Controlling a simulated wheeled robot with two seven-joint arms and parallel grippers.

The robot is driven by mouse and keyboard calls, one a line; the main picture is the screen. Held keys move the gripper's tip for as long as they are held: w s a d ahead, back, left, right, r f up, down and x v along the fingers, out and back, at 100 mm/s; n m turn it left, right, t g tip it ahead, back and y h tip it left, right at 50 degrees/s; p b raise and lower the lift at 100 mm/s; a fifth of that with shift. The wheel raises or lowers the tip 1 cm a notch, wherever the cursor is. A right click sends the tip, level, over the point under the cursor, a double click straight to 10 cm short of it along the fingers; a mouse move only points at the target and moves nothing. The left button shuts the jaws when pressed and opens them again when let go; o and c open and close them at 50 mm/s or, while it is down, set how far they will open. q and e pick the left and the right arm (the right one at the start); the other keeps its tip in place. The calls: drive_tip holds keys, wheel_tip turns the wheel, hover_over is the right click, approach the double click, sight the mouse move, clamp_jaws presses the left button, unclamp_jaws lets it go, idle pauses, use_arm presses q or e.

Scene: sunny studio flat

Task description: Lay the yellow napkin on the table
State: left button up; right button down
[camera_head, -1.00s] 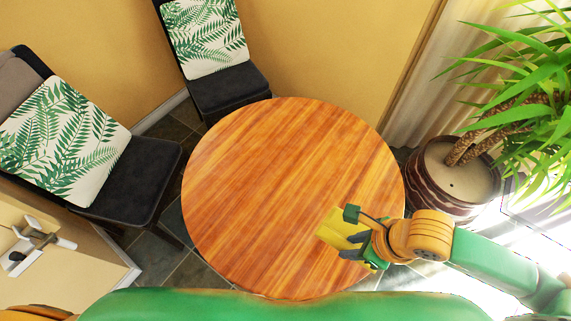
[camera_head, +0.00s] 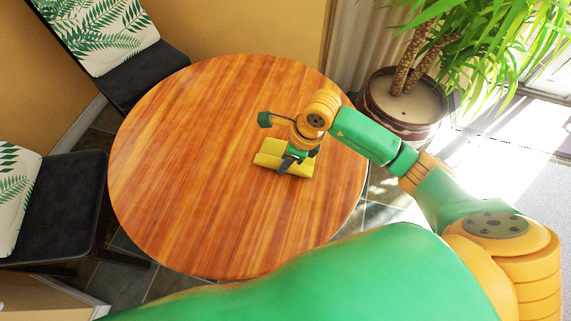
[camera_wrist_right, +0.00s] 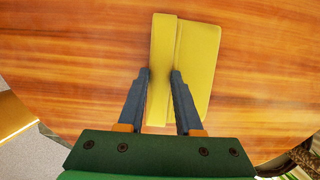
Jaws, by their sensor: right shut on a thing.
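The yellow napkin (camera_head: 270,158) is a folded, flat rectangle at the right part of the round wooden table (camera_head: 190,150). My right gripper (camera_head: 289,164) points down over it and is shut on it. In the right wrist view the napkin (camera_wrist_right: 200,60) has a raised fold between the two dark fingers of the gripper (camera_wrist_right: 162,74). The napkin lies flat, at or very near the tabletop; I cannot tell whether it touches. Its near part is partly hidden by the fingers in the head view. My left gripper is not in view.
The rest of the tabletop is bare. Two dark chairs with leaf-patterned backs stand at the left, one near (camera_head: 55,205) and one farther back (camera_head: 140,75). A potted plant (camera_head: 400,105) stands close to the table's right edge.

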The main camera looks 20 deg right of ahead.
drive_tip(key=shift+r, duration=0.1)
drive_tip(key=c, duration=0.6)
unclamp_jaws()
drive_tip(key=p+v, duration=0.1)
drive_tip(key=v, duration=1.1)
